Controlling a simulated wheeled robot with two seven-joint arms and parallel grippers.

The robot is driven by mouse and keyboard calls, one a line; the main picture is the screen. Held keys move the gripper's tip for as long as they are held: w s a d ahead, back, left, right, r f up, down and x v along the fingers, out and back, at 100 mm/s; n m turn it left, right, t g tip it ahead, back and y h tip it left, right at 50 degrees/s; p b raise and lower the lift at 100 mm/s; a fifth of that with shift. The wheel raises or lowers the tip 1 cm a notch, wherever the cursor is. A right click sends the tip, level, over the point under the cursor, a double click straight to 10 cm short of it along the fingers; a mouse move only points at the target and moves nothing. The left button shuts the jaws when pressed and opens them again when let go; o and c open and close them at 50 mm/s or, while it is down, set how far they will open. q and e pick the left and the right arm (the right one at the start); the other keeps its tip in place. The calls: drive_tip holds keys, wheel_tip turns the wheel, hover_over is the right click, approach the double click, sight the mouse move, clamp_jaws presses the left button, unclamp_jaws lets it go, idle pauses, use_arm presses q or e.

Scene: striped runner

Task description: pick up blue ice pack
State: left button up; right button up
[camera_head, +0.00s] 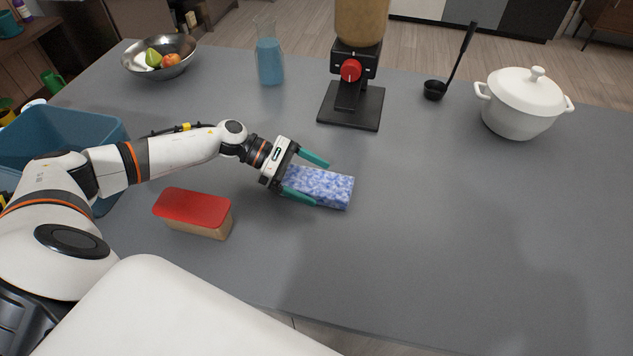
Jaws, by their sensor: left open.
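The blue ice pack (328,187) is a blue-and-white mottled block lying on the grey table (440,220), near the middle of the head view. My left gripper (313,179) is open, with one teal finger along the pack's far side and the other along its near side. The pack's left end lies between the fingers, close to the palm. I cannot tell whether either finger touches it. My right gripper is not in view.
A red-topped box (193,212) sits near my left forearm. A blue bin (60,135) stands at the left. Behind are a fruit bowl (183,47), flask (269,62), dispenser (352,85), ladle (434,90) and white pot (520,105). The table's right front is clear.

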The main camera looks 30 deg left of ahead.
sight(310, 180)
use_arm(q)
drive_tip(key=c, duration=1.2)
drive_tip(key=shift+c, duration=0.6)
drive_tip(key=shift+r, duration=0.15)
wheel_tip(310, 180, up, 18)
drive_tip(key=b, duration=0.3)
